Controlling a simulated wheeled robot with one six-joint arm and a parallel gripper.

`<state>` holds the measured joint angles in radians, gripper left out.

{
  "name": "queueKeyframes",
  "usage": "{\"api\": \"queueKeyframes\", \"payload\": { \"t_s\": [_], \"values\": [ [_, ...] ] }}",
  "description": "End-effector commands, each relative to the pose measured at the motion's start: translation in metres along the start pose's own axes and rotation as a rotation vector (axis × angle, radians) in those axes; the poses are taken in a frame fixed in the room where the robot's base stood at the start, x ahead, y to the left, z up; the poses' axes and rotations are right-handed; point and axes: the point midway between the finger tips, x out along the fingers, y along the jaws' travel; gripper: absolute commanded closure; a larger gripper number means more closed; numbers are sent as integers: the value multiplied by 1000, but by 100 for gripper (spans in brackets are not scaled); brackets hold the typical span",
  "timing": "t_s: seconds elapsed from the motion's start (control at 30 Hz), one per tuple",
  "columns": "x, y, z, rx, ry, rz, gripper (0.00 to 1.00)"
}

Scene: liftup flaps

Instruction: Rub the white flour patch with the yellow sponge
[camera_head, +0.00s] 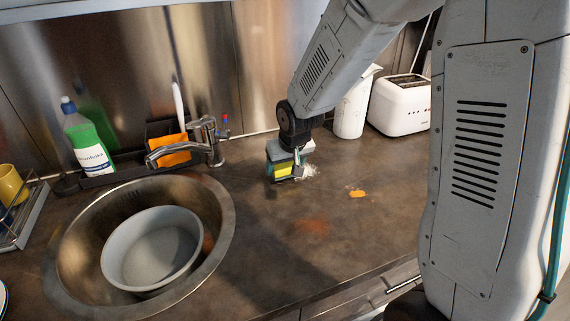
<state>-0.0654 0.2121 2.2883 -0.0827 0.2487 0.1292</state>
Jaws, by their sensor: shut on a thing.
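The yellow sponge (282,170) has a darker green layer and is held in my gripper (287,165), low over the brown counter. My gripper is shut on the sponge and points down. The white flour patch (311,171) lies on the counter at the sponge's right side, partly hidden by the gripper and sponge. I cannot tell whether the sponge touches the counter or the patch.
An orange patch (357,193) and a reddish stain (312,226) are on the counter. The sink (222,222) holds a grey bowl (152,250). A faucet (207,135), green-white bottle (88,145), white kettle (352,110) and toaster (402,108) stand behind. The front counter is clear.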

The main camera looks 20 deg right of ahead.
Motion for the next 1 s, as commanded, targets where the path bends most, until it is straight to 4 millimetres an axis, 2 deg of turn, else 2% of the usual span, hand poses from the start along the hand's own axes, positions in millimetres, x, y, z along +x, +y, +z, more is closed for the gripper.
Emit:
{"api": "queueKeyframes", "payload": {
  "t_s": [1.0],
  "values": [
    [16,3,7,2,-1,1,53]
  ]
}}
